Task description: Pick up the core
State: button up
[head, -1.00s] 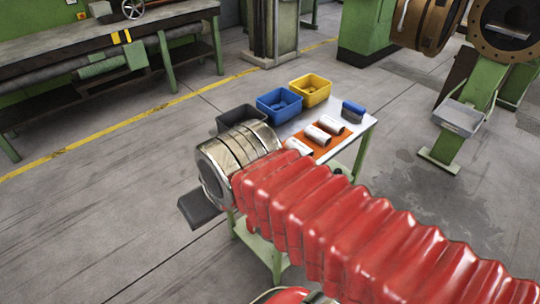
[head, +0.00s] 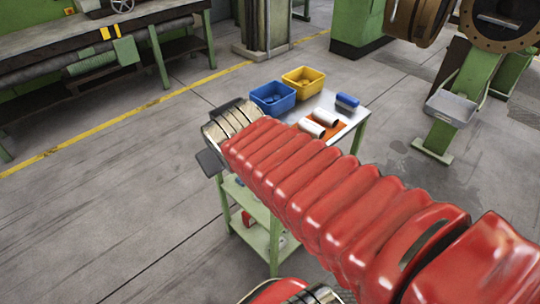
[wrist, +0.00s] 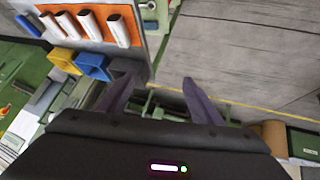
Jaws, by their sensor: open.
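The white cylindrical cores (head: 325,117) lie on an orange mat (head: 338,129) on the small table in the head view. Two show there; my arm covers part of the mat. In the wrist view several cores (wrist: 119,31) lie side by side on the orange mat (wrist: 102,13) at the upper left. My gripper (wrist: 158,80) is open with nothing between its dark fingers. The cores are to the left of and beyond the fingers, apart from them. In the head view my arm hides most of the gripper.
A blue bin (head: 273,97), a yellow bin (head: 302,81) and a blue-and-grey item (head: 346,102) stand on the table. A dark grey bin (wrist: 124,68) shows behind the left finger. A green workbench is at the far left. Open floor surrounds the table.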

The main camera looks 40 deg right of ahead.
jog(key=w+d+f+n+t+h, duration=0.1)
jog(key=w+d+f+t, duration=0.15)
jog(key=d, duration=0.85)
jog(key=w+d+f+n+t+h, duration=0.15)
jog(key=d+f, duration=0.25)
jog(key=d, duration=0.8)
jog(key=s+a+f+t+y, duration=0.1)
jog(key=s+f+t+y, duration=0.1)
jog(key=s+f+y, duration=0.5)
jog(key=shift+s+a+f, duration=0.15)
jog(key=shift+s+f, duration=0.7)
jog(key=shift+f, duration=0.05)
jog(key=shift+w+m, duration=0.1)
jog(key=shift+m, duration=0.15)
jog(key=shift+x, duration=4.25)
